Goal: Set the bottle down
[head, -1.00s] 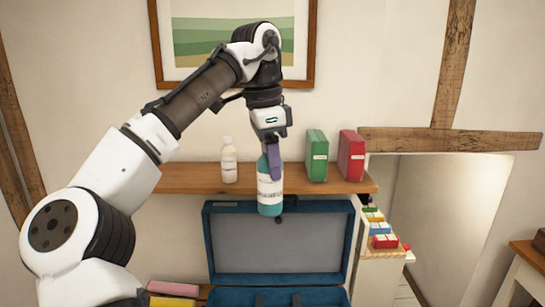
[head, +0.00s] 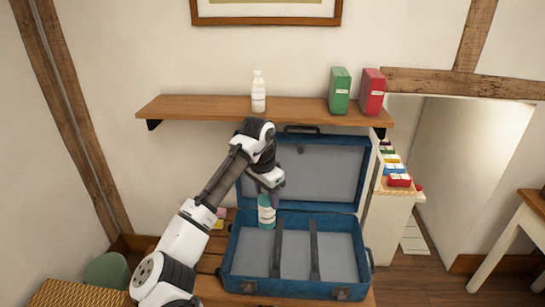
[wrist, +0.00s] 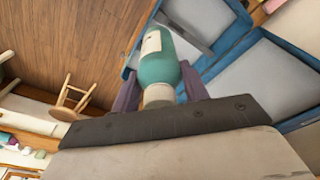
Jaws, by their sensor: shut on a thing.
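The bottle (head: 266,213) is teal with a white label. My gripper (head: 267,190) is shut on it near its top and holds it upright over the left part of an open blue suitcase (head: 225,262). The bottle also shows in the wrist view (wrist: 158,66), between the two purple fingers of my gripper (wrist: 160,90). The suitcase has a grey lining and two dark straps, and its lid stands open at the back. I cannot tell whether the bottle's base touches the suitcase floor.
A wall shelf (head: 190,108) above holds a white bottle (head: 258,92), a green box (head: 340,92) and a red box (head: 372,92). A wicker basket (head: 75,293) is at the lower left. The right part of the suitcase is clear apart from the straps.

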